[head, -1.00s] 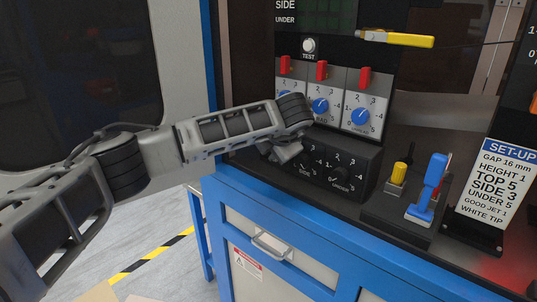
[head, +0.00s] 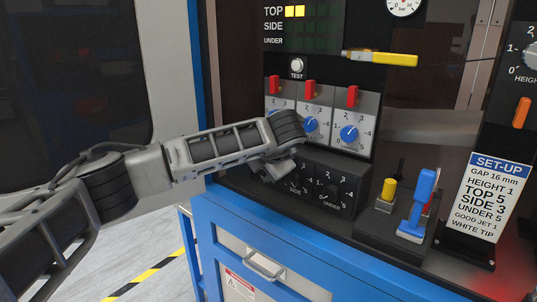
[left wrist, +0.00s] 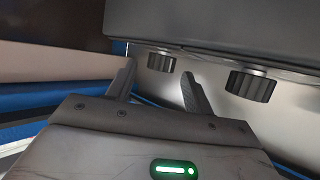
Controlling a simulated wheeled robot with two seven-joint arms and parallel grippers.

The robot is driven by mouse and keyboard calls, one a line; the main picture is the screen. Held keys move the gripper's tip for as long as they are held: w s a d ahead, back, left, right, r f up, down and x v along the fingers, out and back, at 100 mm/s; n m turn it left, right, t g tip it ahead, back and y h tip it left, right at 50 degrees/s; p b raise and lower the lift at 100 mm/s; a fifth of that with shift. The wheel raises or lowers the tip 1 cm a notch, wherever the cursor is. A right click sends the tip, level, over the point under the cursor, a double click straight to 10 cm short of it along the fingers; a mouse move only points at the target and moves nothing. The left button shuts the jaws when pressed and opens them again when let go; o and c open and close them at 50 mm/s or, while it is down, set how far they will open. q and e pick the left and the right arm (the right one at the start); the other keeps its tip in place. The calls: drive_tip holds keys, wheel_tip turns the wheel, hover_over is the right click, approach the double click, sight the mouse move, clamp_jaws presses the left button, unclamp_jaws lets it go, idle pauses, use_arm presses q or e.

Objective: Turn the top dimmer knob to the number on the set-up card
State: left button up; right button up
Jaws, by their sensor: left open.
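The set-up card (head: 490,195) stands at the right in the head view and reads TOP 5, SIDE 3, UNDER 5. The black dimmer box (head: 345,178) sits low on the console, with the SIDE knob and UNDER knob (head: 332,190) showing. The top knob is hidden behind my left arm in the head view. In the left wrist view my left gripper (left wrist: 158,70) is open, and a ribbed dark knob (left wrist: 161,61) lies just ahead between its fingertips. Contact cannot be told. A second knob (left wrist: 250,87) is to the right. My right gripper is out of view.
The display (head: 312,27) has yellow squares lit in its TOP row. Blue-knob dials with red switches (head: 349,133) are above the box. A blue-handled lever (head: 420,195) and a yellow-topped one (head: 389,188) stand right. A yellow-handled tool (head: 385,59) is above.

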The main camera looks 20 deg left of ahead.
use_arm(q)
drive_tip(key=b+v, duration=0.2)
drive_tip(key=v, duration=1.3)
drive_tip(key=shift+f, duration=0.1)
